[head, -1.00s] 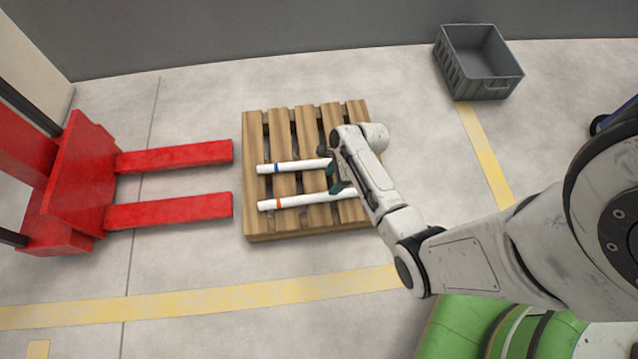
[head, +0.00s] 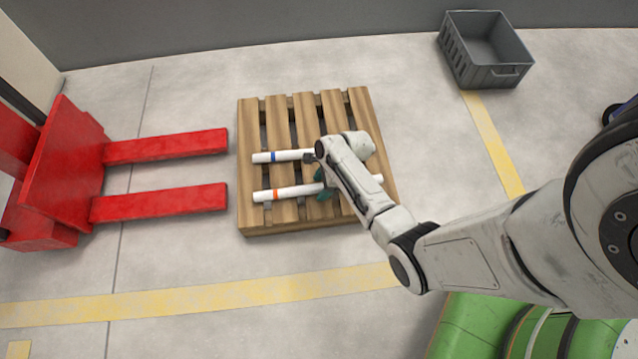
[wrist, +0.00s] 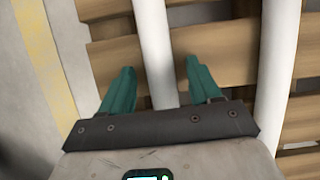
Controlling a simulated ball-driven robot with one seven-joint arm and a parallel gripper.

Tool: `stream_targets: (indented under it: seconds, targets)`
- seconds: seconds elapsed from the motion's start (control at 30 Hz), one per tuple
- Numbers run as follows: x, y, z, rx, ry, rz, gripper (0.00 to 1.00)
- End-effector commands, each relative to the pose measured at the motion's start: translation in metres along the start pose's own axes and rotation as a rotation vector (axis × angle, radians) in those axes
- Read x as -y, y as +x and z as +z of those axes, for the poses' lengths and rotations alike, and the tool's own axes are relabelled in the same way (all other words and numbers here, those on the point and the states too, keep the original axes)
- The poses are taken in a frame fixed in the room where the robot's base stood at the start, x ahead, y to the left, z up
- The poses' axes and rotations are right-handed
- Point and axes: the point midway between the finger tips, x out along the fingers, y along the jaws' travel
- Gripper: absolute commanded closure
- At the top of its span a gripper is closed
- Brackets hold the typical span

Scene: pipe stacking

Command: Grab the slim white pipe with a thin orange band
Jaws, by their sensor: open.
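The slim white pipe with a thin orange band (head: 290,193) lies across the wooden pallet (head: 246,215), nearer to me than the other pipe. My gripper (head: 322,186) is at its middle, and my arm covers part of it. In the wrist view the green fingers (wrist: 157,72) are open, one on each side of a white pipe (wrist: 152,40), with gaps between. Its band is outside that view, but its position matches the orange-banded pipe. A second white pipe with a blue band (head: 285,156) lies roughly parallel, farther back; it also shows right of the fingers (wrist: 280,60).
Red forks (head: 165,203) stick out toward the pallet from the left. A grey crate (head: 485,55) stands at the back right. Yellow lines (head: 180,303) mark the floor. The floor around the pallet is mostly clear.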

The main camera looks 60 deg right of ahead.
Motion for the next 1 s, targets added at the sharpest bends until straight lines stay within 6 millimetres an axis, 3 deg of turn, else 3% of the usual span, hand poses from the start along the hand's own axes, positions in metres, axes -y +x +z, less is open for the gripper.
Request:
stream_targets:
  seconds: [0.27, 0.9, 1.0]
  targets:
    - [0.0003, 0.003, 0.0006, 0.0, -0.001, -0.001, 0.37]
    - [0.0002, 0.0029, 0.0004, 0.0, -0.001, 0.0, 0.99]
    - [0.0004, 0.0027, 0.0005, 0.0, -0.001, -0.001, 1.0]
